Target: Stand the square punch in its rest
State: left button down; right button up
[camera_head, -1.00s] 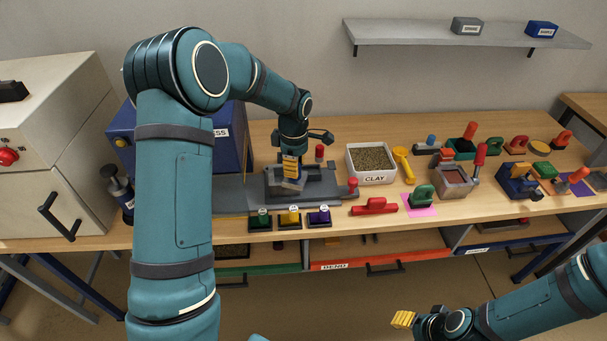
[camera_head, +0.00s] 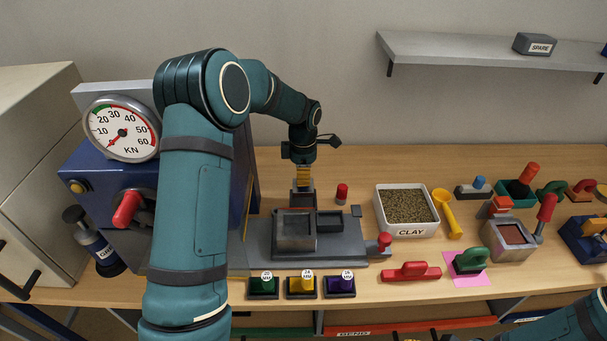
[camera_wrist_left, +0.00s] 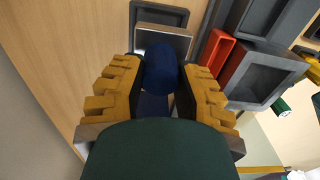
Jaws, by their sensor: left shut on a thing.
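My left gripper (camera_head: 303,182) is behind the press base, its yellow fingers pointing down. In the left wrist view the fingers (camera_wrist_left: 160,95) are shut on the dark blue round handle of the square punch (camera_wrist_left: 160,68). The punch's square metal plate (camera_wrist_left: 178,40) shows beyond the handle. A dark square frame (camera_wrist_left: 183,15), perhaps the rest, lies just past the plate; the punch seems beside or partly over it, and I cannot tell whether they touch. In the head view the fingers and dark parts overlap there. Only a sliver of my right gripper (camera_head: 397,336) shows at the bottom edge.
The steel die box (camera_head: 295,232) and a dark socket (camera_head: 329,222) sit on the grey base just in front. An orange-red frame (camera_wrist_left: 216,58) is close beside the punch.

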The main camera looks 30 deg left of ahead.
pick_arm(q)
jog(key=shift+w+a+f, duration=0.15)
jog(key=shift+w+f, duration=0.05)
jog(key=shift+w, duration=0.1)
jog(key=shift+s+r, duration=0.1)
jog(key=shift+f+b, duration=0.9)
jog(key=shift+f, duration=0.7)
dwell(0.3)
jog(key=shift+f+b, duration=0.3)
jog(key=shift+f, duration=0.65)
dwell(0.7)
jog(key=c, duration=0.7)
grip_release()
